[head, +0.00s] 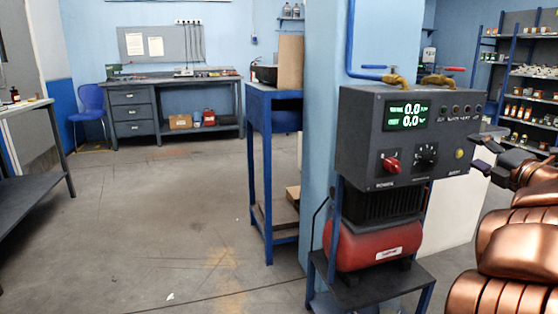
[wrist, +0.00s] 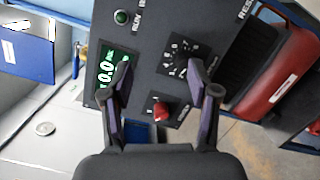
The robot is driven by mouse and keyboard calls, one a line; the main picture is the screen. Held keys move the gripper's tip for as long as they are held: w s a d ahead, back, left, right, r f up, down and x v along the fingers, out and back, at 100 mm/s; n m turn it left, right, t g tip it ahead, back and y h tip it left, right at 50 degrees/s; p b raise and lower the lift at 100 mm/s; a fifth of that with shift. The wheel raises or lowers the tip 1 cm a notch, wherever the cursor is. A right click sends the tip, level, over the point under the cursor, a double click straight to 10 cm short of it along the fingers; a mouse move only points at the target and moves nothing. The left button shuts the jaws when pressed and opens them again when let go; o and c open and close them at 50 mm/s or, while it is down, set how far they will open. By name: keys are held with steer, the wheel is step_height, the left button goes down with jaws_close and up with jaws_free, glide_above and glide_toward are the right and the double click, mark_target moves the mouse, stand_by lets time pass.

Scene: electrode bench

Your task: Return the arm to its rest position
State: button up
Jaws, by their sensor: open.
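My gripper (head: 490,153) is at the right of the head view, beside the right side of a dark control box. In the wrist view my gripper (wrist: 170,92) shows two dark fingers spread apart with nothing between them. My copper-coloured arm fills the lower right of the head view. The control box (head: 357,145) has a green display (head: 406,116), a red knob (head: 391,164) and a black dial (head: 426,155). In the wrist view the red knob (wrist: 161,110) and the dial (wrist: 182,57) appear beyond the fingers. I cannot tell the exact gap to the panel.
A red tank unit (head: 372,247) sits on a dark stand below the box. A blue pillar (head: 322,120) and a blue table (head: 262,92) stand to its left. A workbench (head: 185,84) and blue chair (head: 90,100) are at the back. Open floor (head: 150,220) lies at left.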

steer(key=s+d+r+m+g+h+p, duration=0.1)
steer(key=s+r+m+g+h+p, duration=0.2)
steer(key=r+m+h+p, duration=0.4)
steer(key=s+d+r+m+g+h+p, duration=0.15)
steer(key=r+m+h+p, duration=0.25)
steer(key=r+m+p, duration=0.45)
steer(key=s+a+f+m+g+y+p, duration=0.3)
steer(key=s+a+f+m+g+p, duration=0.1)
steer(key=s+a+p, duration=0.4)
steer(key=s+a+f+m+g+y+p, duration=0.2)
steer(key=s+a+f+m+g+p, duration=0.25)
steer(key=a, duration=0.55)
steer(key=s+a+r+g+y+p, duration=0.1)
steer(key=s+a+g+y+p, duration=0.4)
steer(key=s+a, duration=1.1)
steer(key=s+g+p, duration=0.2)
steer(key=s+p, duration=0.2)
steer(key=shift+a+r+n, duration=0.25)
steer(key=shift+r+n, duration=0.05)
steer(key=shift+n, duration=0.1)
steer(key=shift+s, duration=0.1)
